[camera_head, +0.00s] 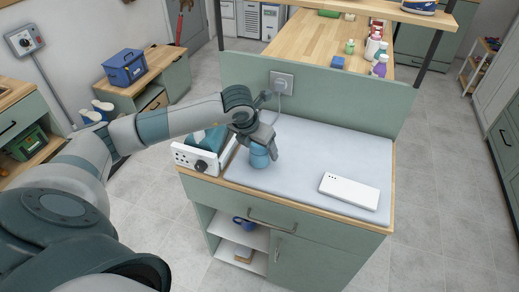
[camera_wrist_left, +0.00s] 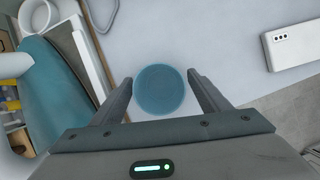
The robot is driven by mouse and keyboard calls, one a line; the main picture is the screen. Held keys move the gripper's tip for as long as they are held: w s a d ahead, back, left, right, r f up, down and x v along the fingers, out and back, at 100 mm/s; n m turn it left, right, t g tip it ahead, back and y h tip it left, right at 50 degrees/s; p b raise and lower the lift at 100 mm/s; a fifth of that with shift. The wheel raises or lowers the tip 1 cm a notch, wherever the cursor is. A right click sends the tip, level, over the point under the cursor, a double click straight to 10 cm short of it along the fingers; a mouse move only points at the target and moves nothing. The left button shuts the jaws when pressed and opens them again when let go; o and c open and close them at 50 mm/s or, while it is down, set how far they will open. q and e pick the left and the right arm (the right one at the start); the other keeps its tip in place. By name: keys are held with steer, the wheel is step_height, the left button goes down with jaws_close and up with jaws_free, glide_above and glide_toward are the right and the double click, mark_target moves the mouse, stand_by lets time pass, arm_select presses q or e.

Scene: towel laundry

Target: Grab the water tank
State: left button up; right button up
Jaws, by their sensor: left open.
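The water tank looks to be the blue, round-topped container (camera_head: 259,157) standing on the grey mat of the cabinet top. In the left wrist view its round blue top (camera_wrist_left: 159,90) lies between the two fingers. My left gripper (camera_head: 262,146) is open, with a finger on either side of it; it also shows in the left wrist view (camera_wrist_left: 162,92). Small gaps seem to remain between the fingers and the container. The gripper partly hides the container in the head view. My right gripper does not show.
A white box with a dark knob (camera_head: 197,160) and teal top stands just left of the container. A white flat device (camera_head: 349,191) lies to the right on the mat (camera_head: 310,150). A socket with a cord (camera_head: 281,82) is on the panel behind. The mat's middle is clear.

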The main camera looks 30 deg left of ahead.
arm_select(q)
steer(key=shift+x, duration=0.95)
steer(key=c, duration=1.1)
